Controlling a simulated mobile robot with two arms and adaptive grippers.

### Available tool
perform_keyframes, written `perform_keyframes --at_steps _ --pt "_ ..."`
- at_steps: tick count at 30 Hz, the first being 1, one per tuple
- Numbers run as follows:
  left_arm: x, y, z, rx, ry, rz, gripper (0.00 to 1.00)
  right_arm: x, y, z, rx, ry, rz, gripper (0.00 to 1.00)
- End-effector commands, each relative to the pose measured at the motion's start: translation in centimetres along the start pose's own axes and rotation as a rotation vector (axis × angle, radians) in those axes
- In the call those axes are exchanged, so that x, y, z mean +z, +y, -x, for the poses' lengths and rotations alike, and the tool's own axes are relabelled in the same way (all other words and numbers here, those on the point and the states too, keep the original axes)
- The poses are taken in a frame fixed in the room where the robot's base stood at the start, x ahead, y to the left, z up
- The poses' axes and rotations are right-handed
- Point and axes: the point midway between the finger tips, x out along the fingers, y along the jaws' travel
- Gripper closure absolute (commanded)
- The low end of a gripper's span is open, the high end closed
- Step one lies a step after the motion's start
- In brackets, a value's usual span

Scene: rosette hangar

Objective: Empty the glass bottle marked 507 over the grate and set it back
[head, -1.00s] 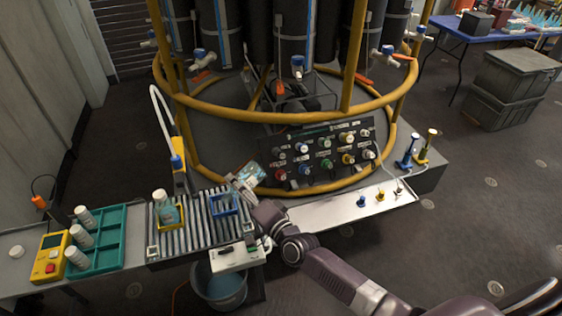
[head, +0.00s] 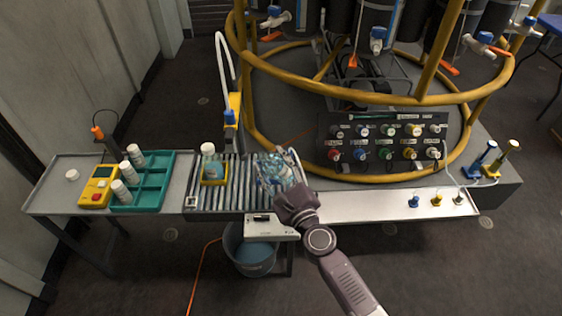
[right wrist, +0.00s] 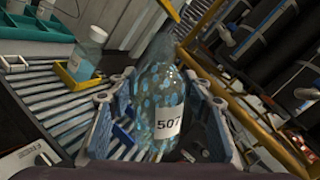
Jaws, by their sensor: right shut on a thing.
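The clear glass bottle (head: 268,174) with pale blue flecks is over the right end of the slatted grate (head: 236,195). My right gripper (head: 280,172) is shut around it. The right wrist view shows the bottle (right wrist: 152,85) between both fingers (right wrist: 158,112), its white label 507 facing the camera. The bottle looks tilted, its narrow end away from the wrist; I cannot tell whether liquid is leaving it. A blue holder (right wrist: 122,133) is partly visible below it in the wrist view. My left gripper is out of view.
A white-capped bottle (head: 209,151) stands in a yellow holder (head: 214,181) on the grate's left. A teal tray (head: 150,203) with white bottles and a yellow meter (head: 98,188) are farther left. A bucket (head: 254,258) stands below. A knob panel (head: 385,138) and yellow ring rail (head: 400,98) are behind.

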Motion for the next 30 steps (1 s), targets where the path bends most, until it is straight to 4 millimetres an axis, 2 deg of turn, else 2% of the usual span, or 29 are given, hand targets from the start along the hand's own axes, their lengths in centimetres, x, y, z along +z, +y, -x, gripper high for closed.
perform_keyframes --at_steps 1,6,12,18,30 --pt "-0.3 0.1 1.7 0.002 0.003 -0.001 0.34 1.8 -1.1 -0.1 -0.007 -0.004 -0.062 0.89" --pt "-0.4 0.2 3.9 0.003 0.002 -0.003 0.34 4.2 -1.8 -0.1 -0.007 -0.004 -0.285 0.89" --pt "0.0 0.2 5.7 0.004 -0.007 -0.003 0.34 6.0 -2.3 -0.1 -0.006 -0.005 -0.489 0.89" --pt "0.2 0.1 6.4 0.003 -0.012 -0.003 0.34 6.6 -2.4 -0.1 -0.006 -0.005 -0.581 0.89" --pt "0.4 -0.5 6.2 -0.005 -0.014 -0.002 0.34 6.6 -2.3 -0.1 -0.006 -0.006 -0.588 0.89"
